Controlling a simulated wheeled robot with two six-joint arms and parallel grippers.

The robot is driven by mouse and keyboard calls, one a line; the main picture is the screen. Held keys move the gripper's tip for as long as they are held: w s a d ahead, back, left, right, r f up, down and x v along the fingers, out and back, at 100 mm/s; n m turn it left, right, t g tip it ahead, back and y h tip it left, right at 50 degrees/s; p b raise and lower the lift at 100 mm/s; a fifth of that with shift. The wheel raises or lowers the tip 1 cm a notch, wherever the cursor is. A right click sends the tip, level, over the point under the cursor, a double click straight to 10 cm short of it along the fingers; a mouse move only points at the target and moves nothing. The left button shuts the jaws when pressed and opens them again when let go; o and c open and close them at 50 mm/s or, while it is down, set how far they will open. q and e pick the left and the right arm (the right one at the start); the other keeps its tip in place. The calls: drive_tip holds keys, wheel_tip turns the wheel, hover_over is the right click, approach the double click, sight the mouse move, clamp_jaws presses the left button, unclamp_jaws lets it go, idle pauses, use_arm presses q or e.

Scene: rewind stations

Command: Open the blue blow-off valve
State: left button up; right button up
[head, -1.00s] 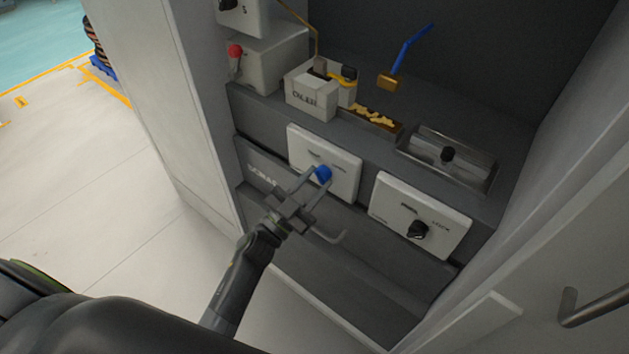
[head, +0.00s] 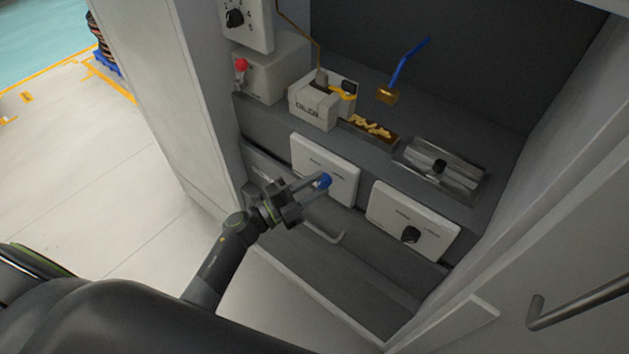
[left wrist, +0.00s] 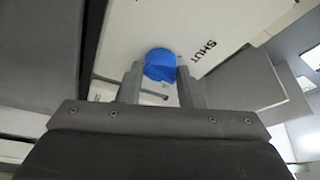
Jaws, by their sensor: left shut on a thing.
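A round blue knob (head: 324,181) sits on a white plate (head: 340,163) on the front of the dark bench. My left gripper (head: 321,182) is shut on this knob, with one finger on either side of it. The left wrist view shows the blue knob (left wrist: 160,65) between the fingertips, and the word SHUT on the plate to its right. The knob's pointer is hidden or too small to tell. My right gripper is in neither view.
A bar handle (head: 325,233) lies just below my gripper. On the bench stand an oiler box (head: 318,108), a brass block with a blue lever (head: 407,62) and a metal tray (head: 465,180).

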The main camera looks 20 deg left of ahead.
use_arm(q)
drive_tip(key=m+p, duration=0.1)
drive_tip(key=m+g+p, duration=0.1)
drive_tip(key=m, duration=0.1)
drive_tip(key=m+p, duration=0.1)
drive_tip(key=shift+r+g+y, duration=0.3)
drive_tip(key=shift+g+y, duration=0.1)
drive_tip(key=shift+f+m+g+y+p, duration=0.1)
drive_tip(key=shift+m+g+y+p, duration=0.25)
drive_tip(key=shift+m+p, duration=0.85)
drive_tip(key=shift+m, duration=0.4)
drive_tip(key=o, duration=1)
drive_tip(key=shift+c, duration=0.2)
drive_tip(key=shift+a, duration=0.1)
drive_tip(key=b+v, duration=0.3)
drive_tip(key=v, duration=1.4)
drive_tip(key=shift+s+b, duration=0.2)
drive_tip(key=shift+b, duration=0.1)
